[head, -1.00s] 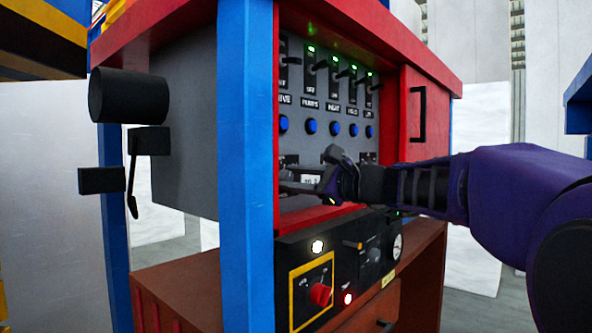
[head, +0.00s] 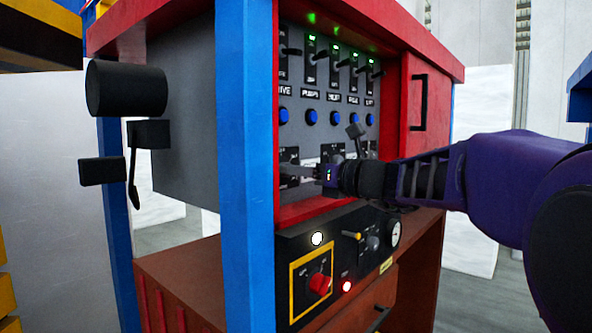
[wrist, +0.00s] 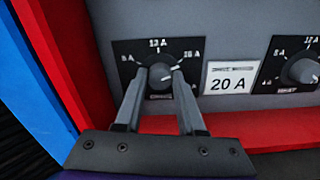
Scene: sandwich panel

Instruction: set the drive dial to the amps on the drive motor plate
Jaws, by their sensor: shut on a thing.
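The drive dial (wrist: 161,75) is a round grey knob on a black square plate at the left of the wrist view. My gripper (wrist: 168,76) is shut on it, one finger on each side. Its white pointer line points right and slightly up, toward the upper-right mark. The plate has 13 A at the top and a mark on the left that looks like 8 A; the right marks are small or partly covered. A white plate (wrist: 229,80) right beside it reads 20 A. In the head view my gripper (head: 312,173) reaches the panel's lower left.
A second dial (wrist: 302,71) stands right of the white plate. A red frame edge (wrist: 235,127) runs below the dials. In the head view a blue post (head: 246,170) stands close left of my gripper. Switches, blue buttons (head: 311,117) and a lower control box (head: 300,255) are near.

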